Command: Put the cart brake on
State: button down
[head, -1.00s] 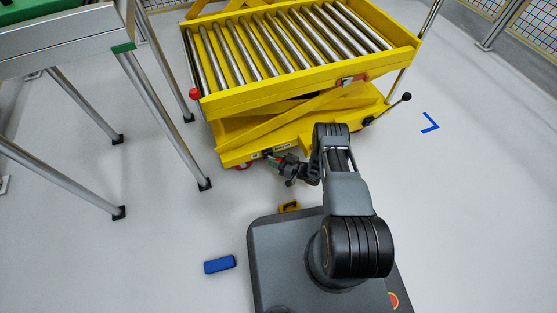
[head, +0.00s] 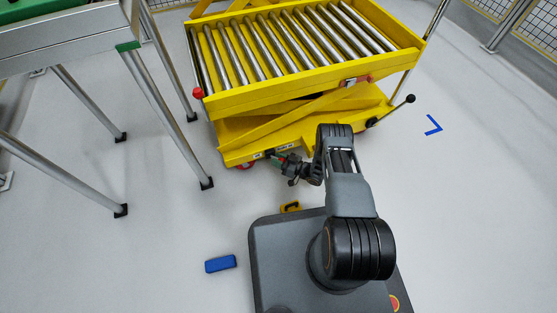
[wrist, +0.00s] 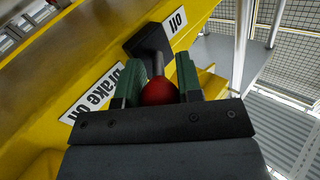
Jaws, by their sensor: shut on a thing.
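The yellow cart (head: 290,92) with a roller top stands ahead of my base in the head view. In the wrist view, its brake lever (wrist: 152,42) is a dark arm with a red knob (wrist: 159,92) on its near end. My gripper (wrist: 161,88) has its green-padded fingers shut on either side of the knob. A label reading "brake on" (wrist: 95,92) lies left of the lever, partly covered by a finger. In the head view my gripper (head: 289,169) is low at the cart's near side and hides the knob.
A metal-legged table (head: 70,45) stands to the left, its near leg close to the cart's left end. A blue block (head: 220,263) and a small yellow item (head: 290,206) are near my base. A black-knobbed lever (head: 410,99) sticks out at the cart's right. Floor at right is clear.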

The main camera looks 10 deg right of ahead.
jog(key=shift+w+d+r, duration=0.1)
jog(key=shift+w+r, duration=0.05)
jog(key=c, duration=1.1)
grip_release()
jog(key=o, duration=0.3)
jog(key=p+v, duration=0.3)
jog(key=v, duration=1)
jog(key=shift+s+d, duration=0.25)
jog(key=shift+s, duration=0.1)
